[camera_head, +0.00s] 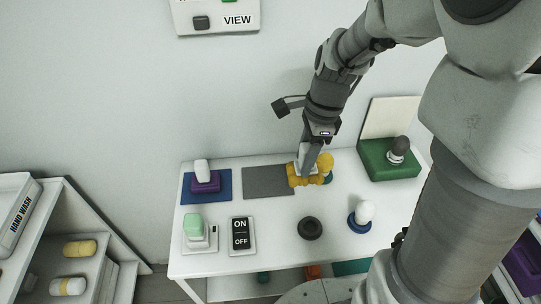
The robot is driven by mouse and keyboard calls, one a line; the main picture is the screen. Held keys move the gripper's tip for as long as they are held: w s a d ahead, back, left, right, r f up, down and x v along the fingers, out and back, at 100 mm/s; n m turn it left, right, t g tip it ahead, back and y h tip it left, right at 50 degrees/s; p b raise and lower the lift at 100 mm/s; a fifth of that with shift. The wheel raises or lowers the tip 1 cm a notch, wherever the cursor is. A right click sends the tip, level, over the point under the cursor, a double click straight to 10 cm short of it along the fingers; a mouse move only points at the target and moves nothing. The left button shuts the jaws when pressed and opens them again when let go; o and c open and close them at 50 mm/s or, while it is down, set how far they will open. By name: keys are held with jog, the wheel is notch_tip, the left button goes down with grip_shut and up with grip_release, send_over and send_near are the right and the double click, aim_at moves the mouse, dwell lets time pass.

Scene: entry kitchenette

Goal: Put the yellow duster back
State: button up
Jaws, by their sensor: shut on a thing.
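The yellow duster (302,181) is a lumpy yellow thing at the back middle of the white table (280,228). My gripper (307,166) points down from above and is shut on it. The fingers hide part of the duster, and I cannot tell whether it touches the table. A bare grey mat (266,182) lies just left of the duster.
A blue mat (224,188) with a purple-based, white-topped thing (204,180) lies at the left. A green box (385,167) stands back right. In front are a mint-green thing (193,225), an ON/OFF switch (240,236), a black ring (309,228) and a blue-based white knob (362,215).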

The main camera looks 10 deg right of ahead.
jog(key=shift+d, duration=0.15)
jog(key=w+a+f, duration=0.2)
jog(key=f, duration=0.1)
jog(key=w+a+f+b, duration=0.1)
jog(key=w+a+f, duration=0.2)
jog(key=w+a+f+b, duration=0.1)
jog(key=w+a+f, duration=0.2)
jog(key=shift+w+a+f, duration=0.1)
jog(key=shift+w+f, duration=0.1)
jog(key=shift+f, duration=0.65)
jog(key=shift+f, duration=0.15)
jog(key=o, duration=1.2)
jog(key=shift+f+b, duration=0.15)
jog(key=shift+b, duration=0.4)
